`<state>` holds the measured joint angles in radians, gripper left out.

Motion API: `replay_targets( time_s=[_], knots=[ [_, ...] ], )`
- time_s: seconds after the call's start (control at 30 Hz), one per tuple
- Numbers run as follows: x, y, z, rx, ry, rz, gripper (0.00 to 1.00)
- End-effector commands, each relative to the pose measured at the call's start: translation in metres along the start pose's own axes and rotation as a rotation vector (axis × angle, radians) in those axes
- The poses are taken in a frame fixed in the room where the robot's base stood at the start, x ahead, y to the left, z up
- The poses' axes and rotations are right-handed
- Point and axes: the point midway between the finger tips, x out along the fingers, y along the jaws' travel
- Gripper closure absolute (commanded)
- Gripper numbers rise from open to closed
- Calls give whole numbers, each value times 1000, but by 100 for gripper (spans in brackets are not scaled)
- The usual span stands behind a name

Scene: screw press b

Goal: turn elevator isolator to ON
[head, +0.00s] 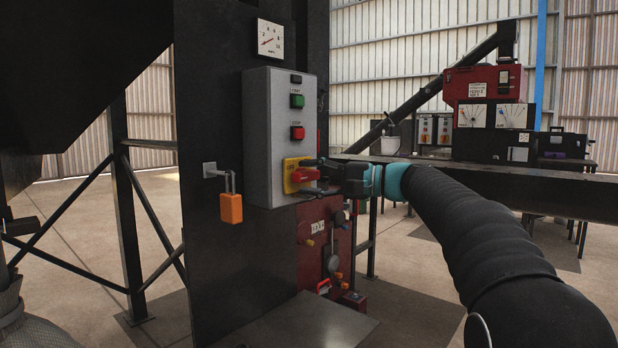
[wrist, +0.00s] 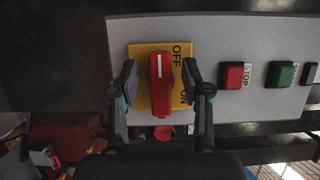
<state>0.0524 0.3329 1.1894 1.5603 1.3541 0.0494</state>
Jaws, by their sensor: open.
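The isolator is a red rotary handle (head: 304,175) on a yellow plate (head: 290,184), low on a grey control box (head: 260,130). In the wrist view the red handle (wrist: 162,92) lies lengthwise up the picture. Its white line is at the upper end, on the side of the OFF lettering. The ON lettering is lower right on the yellow plate (wrist: 142,52). My gripper (wrist: 163,78) is open, one finger on each side of the handle, with gaps visible. In the head view my gripper (head: 318,168) reaches the handle from the right and partly covers it.
The red STOP button (head: 298,133) and green START button (head: 297,101) are above the isolator. An orange padlock (head: 231,208) hangs left of the box. A gauge (head: 270,39) is above. Red machinery (head: 318,250) stands below; a dark beam (head: 520,190) runs behind my arm.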

Motion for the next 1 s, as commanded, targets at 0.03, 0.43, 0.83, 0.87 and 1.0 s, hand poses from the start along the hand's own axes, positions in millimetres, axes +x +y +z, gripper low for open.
replay_targets(
  time_s=[0.03,0.43,0.83,0.87,1.0],
  knots=[
    [4,0,0,0,-1,0,52],
    [7,0,0,0,1,0,60],
    [7,0,0,8,1,-2,100],
    [7,0,0,13,1,-4,100],
    [7,-1,0,51,1,-20,100]
  ],
)
